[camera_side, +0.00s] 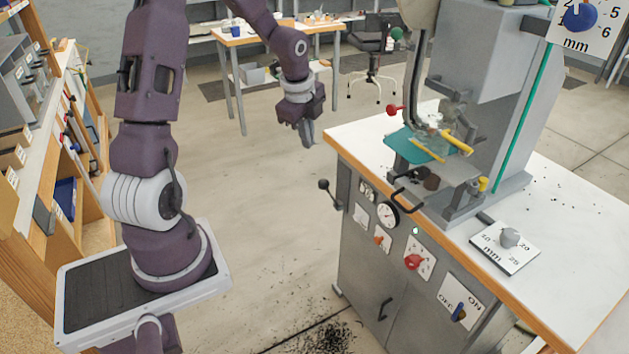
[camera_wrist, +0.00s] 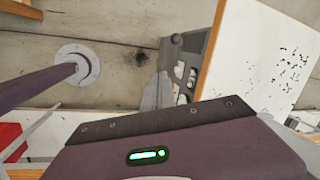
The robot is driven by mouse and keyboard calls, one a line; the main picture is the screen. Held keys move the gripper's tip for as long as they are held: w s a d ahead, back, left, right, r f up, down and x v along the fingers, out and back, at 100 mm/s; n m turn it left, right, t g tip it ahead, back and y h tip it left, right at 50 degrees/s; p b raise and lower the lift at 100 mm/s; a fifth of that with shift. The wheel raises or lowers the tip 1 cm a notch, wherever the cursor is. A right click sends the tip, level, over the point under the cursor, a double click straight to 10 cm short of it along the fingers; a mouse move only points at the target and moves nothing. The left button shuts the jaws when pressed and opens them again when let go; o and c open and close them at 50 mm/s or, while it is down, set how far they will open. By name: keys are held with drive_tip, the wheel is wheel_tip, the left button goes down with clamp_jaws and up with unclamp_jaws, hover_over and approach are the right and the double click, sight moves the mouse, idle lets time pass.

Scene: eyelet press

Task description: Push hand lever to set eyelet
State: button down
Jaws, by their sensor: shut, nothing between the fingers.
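The grey eyelet press (camera_side: 480,90) stands on the white-topped workbench (camera_side: 560,220) at the right of the side view. A lever with a black ball knob (camera_side: 324,185) sticks out from the left side of the bench cabinet. A red-knobbed lever (camera_side: 393,109) and a green knob (camera_side: 397,34) show at the press. I cannot tell which is the hand lever. My gripper (camera_side: 308,138) is shut and empty, in the air left of the bench and apart from every lever. Its grey fingers show in the wrist view (camera_wrist: 157,90). The eyelet cannot be made out.
A teal piece (camera_side: 405,146) and yellow parts (camera_side: 455,141) sit at the press. The cabinet front carries a gauge (camera_side: 387,213), a red knob (camera_side: 413,262) and a blue ON/OFF switch (camera_side: 459,311). Shelves (camera_side: 60,150) stand at left. The floor between is open.

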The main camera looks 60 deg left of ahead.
drive_tip(key=a+f+m+h, duration=0.1)
drive_tip(key=a+f+m, duration=0.2)
drive_tip(key=a+f, duration=0.4)
wheel_tip(320, 180, down, 3)
drive_tip(key=shift+f+m, duration=0.1)
drive_tip(key=shift+m, duration=0.2)
drive_tip(key=w+a+f, duration=0.1)
drive_tip(key=w+f, duration=0.5)
drive_tip(key=f, duration=0.5)
drive_tip(key=shift+w, duration=0.1)
